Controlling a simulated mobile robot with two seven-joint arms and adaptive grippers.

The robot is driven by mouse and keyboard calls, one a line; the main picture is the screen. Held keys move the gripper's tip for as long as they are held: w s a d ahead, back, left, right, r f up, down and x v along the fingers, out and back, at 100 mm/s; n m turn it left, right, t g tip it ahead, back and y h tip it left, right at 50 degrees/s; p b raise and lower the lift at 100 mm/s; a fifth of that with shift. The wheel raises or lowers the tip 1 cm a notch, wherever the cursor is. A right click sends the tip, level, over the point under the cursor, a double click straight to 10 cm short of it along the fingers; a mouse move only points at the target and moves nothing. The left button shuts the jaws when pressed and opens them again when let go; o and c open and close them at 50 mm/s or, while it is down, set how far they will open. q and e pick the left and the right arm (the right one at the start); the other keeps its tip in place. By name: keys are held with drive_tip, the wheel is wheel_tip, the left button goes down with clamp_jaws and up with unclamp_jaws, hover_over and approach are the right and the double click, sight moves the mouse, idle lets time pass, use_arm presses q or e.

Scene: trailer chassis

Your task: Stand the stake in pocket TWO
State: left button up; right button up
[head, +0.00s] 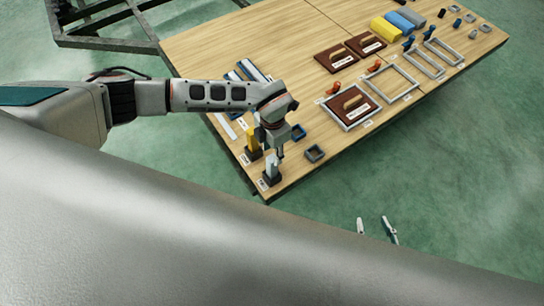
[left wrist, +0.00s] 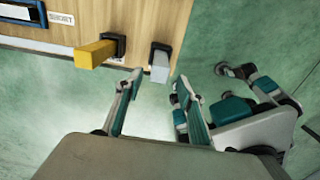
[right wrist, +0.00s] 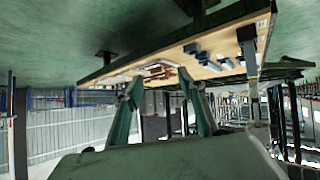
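A pale grey stake (head: 272,170) stands upright in a dark holder at the table's near corner; its top also shows in the left wrist view (left wrist: 159,67). A yellow stake (head: 252,141) stands in another dark holder just behind it, also in the left wrist view (left wrist: 94,54). My left gripper (head: 278,154) is above the grey stake. Its fingers are open in the left wrist view (left wrist: 160,76), with the stake's top between or just beyond the tips; contact is unclear. My right gripper (head: 376,222) is open and empty, off the table. I cannot read which pocket is TWO.
The wooden table (head: 225,45) also carries blue-and-white bars (head: 247,72), brown floats (head: 352,105), metal frames (head: 392,83) and coloured blocks (head: 386,28). A dark metal chassis (head: 105,40) stands behind left.

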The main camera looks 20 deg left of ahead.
use_arm(q)
wheel_tip(320, 180, up, 7)
drive_tip(key=s+d+r+g+h, duration=0.15)
drive_tip(key=s+d+h, duration=0.25)
drive_tip(key=s+d, duration=0.4)
drive_tip(key=s+d+r+g+h, duration=0.15)
drive_tip(key=s+d+h, duration=0.35)
drive_tip(key=d, duration=0.5)
drive_tip(key=s+d+r+n+g+h, duration=0.1)
drive_tip(key=s+d+r+n+h, duration=0.3)
drive_tip(key=d+r, duration=0.4)
drive_tip(key=w+d+r+n+t+h, duration=0.1)
drive_tip(key=w+r+n+t+h, duration=0.35)
drive_tip(key=r+h, duration=0.2)
drive_tip(key=w+a+r+n+t, duration=0.2)
drive_tip(key=w+a+n+t, duration=0.35)
drive_tip(key=n+t, duration=0.4)
drive_tip(key=w+a+f+n+t+y, duration=0.45)
drive_tip(key=a+f+n+y, duration=0.35)
drive_tip(key=n, duration=0.3)
drive_tip(key=s+a+f+n+g+y, duration=0.2)
drive_tip(key=s+a+f+n+y, duration=0.2)
drive_tip(key=a+f, duration=0.5)
drive_tip(key=s+a+f+n+g+y, duration=0.2)
drive_tip(key=s+a+f+n+y, duration=0.3)
drive_tip(key=a+f, duration=0.5)
drive_tip(key=s+n, duration=0.1)
drive_tip(key=s, duration=0.1)
drive_tip(key=shift+s+a+p, duration=0.3)
drive_tip(key=shift+s, duration=0.1)
